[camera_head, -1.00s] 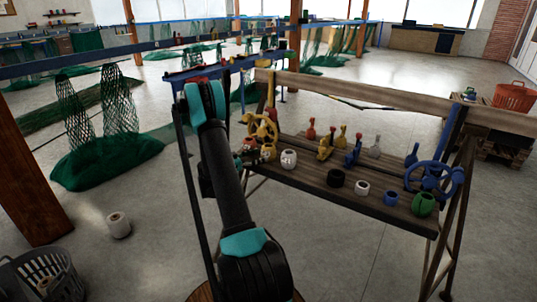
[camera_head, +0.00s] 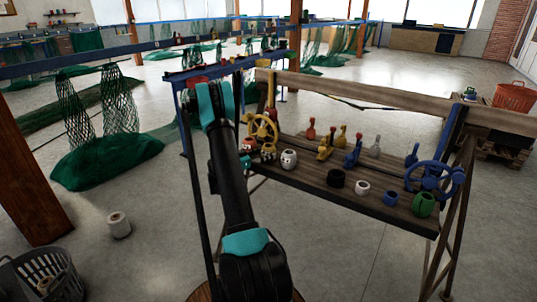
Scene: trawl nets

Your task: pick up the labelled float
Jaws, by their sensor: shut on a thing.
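Several small floats stand on the wooden bench (camera_head: 318,185). A white float with dark marks (camera_head: 289,159) stands near its left front edge. A yellowish float with pale and dark patches (camera_head: 268,152) stands just left of it, and a red item (camera_head: 249,145) sits further left, close beside my arm. I cannot read a label on any of them. My arm (camera_head: 231,178) rises in front of the bench's left end. A small teal part of mine shows by the red item. My gripper's fingers are hidden behind the arm, so what they hold does not show.
Along the bench front stand a black ring (camera_head: 336,177), a white float (camera_head: 362,187), a blue float (camera_head: 391,198) and a green float (camera_head: 423,204). A yellow handwheel (camera_head: 263,130) and a blue handwheel (camera_head: 430,180) flank the bench.

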